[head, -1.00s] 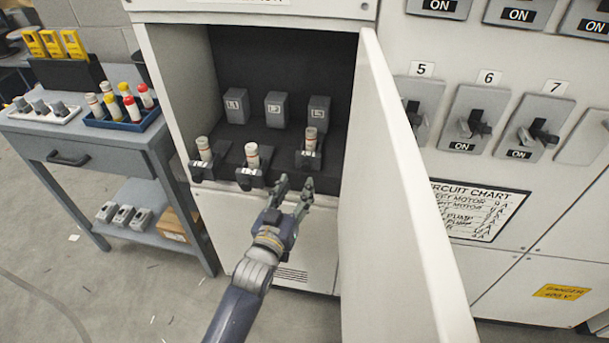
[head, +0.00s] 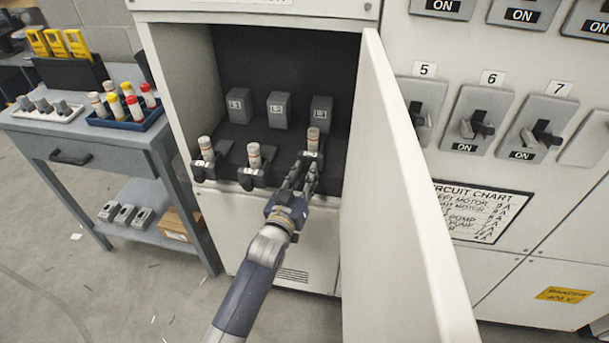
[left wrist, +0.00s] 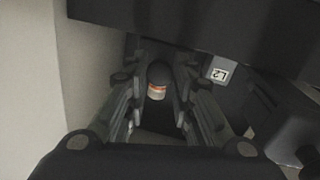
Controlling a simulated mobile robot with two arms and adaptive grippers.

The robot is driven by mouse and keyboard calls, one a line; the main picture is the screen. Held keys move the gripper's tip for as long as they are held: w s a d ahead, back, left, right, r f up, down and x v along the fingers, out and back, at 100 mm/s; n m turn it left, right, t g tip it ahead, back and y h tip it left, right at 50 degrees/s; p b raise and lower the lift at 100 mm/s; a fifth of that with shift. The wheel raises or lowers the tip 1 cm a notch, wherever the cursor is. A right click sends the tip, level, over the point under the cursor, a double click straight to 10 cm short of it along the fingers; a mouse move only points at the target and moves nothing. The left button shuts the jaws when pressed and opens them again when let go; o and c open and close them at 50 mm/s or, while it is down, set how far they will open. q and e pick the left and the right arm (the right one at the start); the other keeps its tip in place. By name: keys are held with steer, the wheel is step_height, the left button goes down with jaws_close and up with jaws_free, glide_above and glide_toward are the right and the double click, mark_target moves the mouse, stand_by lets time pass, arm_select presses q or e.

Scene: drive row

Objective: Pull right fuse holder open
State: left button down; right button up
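The right fuse holder (head: 308,155) is a dark holder at the right of a row of three inside the open cabinet. A pale fuse (head: 313,138) stands in it, and its front is partly hidden by my left gripper. My left gripper (head: 303,176) is at the front of this holder, fingers pointing into the cabinet. In the left wrist view, the fingers (left wrist: 158,95) stand apart on either side of the fuse with its orange band (left wrist: 157,91). Whether they touch the holder is hard to see. My right gripper is not in view.
The left holder (head: 203,168) and middle holder (head: 252,177) also carry fuses. The open cabinet door (head: 400,190) stands close to the right of my arm. A grey bench (head: 95,140) with a blue fuse tray (head: 128,123) is at the left.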

arm_select(q)
steer(key=d+p+v, duration=0.1)
steer(key=p+v, duration=0.4)
steer(key=v, duration=0.4)
steer(key=shift+s, duration=0.25)
steer(key=shift+d, duration=0.1)
steer(key=c, duration=1.3)
jaws_free()
steer(key=shift+w, duration=0.1)
steer(key=shift+c, duration=0.2)
steer(key=v, duration=1.2)
steer(key=shift+f, duration=0.1)
